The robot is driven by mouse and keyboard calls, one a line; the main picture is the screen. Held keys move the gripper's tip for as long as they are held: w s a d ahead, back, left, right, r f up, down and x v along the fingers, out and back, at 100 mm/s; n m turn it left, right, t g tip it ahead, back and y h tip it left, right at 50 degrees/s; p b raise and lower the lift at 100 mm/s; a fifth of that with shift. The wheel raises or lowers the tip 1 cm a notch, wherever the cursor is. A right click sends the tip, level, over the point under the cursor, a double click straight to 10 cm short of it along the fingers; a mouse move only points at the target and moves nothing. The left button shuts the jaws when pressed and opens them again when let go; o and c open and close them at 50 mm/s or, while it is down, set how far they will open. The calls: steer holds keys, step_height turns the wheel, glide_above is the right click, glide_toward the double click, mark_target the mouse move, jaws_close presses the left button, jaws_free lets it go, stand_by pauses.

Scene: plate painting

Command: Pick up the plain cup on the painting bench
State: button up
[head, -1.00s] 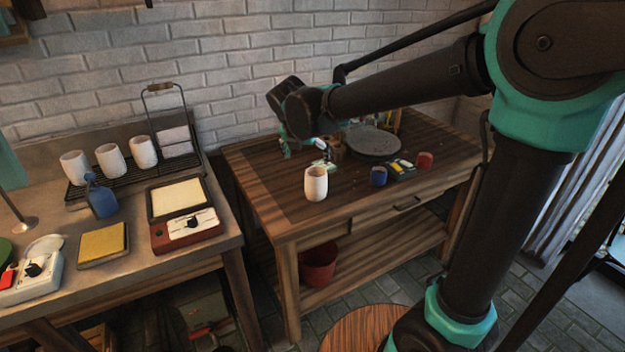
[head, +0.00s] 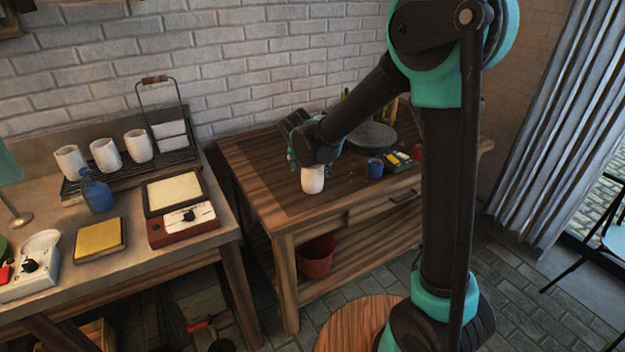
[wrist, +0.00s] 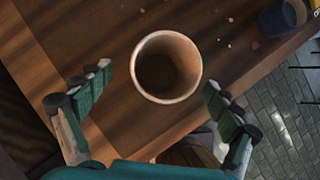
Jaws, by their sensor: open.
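The plain cup (head: 313,181) is off-white and stands upright on the painting bench (head: 262,196), near its front left part. In the wrist view the cup (wrist: 166,97) shows from above with its round rim and empty inside, standing on the dark wood. My gripper (wrist: 158,95) is open, with one green finger to the left of the cup and one to the right, both apart from it. In the head view my gripper is right above and behind the cup, and its fingertips are mostly hidden by my arm.
A blue cup (head: 375,168) and a small paint set (head: 398,160) lie to the right. A grey wheel (head: 372,137) stands behind, partly hidden by my arm. A second bench on the left holds white cups on a rack (head: 128,178). A red bucket (head: 317,258) sits on the lower shelf.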

steer(key=shift+x, duration=1.9)
steer(key=shift+d, duration=0.1)
steer(key=shift+c, duration=0.4)
steer(key=c, duration=1.4)
steer(key=shift+r, duration=0.1)
